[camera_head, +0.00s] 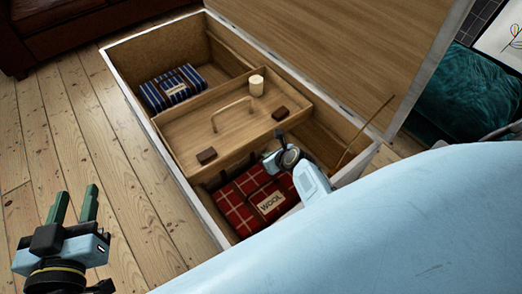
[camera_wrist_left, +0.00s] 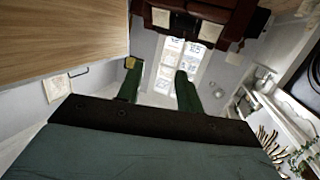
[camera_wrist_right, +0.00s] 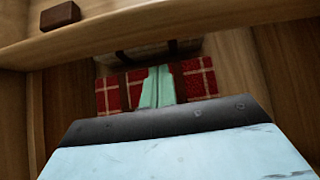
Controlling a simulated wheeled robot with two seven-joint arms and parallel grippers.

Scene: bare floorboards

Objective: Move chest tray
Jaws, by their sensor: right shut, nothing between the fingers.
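The open wooden chest (camera_head: 122,82) stands on the floor with its lid (camera_head: 330,40) raised. A shallow wooden tray (camera_head: 190,128) with a curved handle sits across its middle. A cream candle (camera_head: 256,86) and two dark brown blocks (camera_head: 206,155) (camera_head: 280,113) are on the tray. My right gripper (camera_wrist_right: 157,87) is shut and empty, its fingertips over the red plaid cloth labelled WOOL (camera_head: 240,212), beside the tray's near edge. The tray's wooden edge also crosses the top of the right wrist view (camera_wrist_right: 150,38). My left gripper (camera_head: 75,204) is open and empty, outside the chest over the floor.
A striped blue bundle (camera_head: 173,88) lies in the chest's far compartment. A thin wooden stick (camera_head: 365,130) slants at the chest's right side. A brown sofa (camera_head: 60,30) is at the back left and a teal cushion (camera_head: 470,95) at the right. Floorboards left of the chest are clear.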

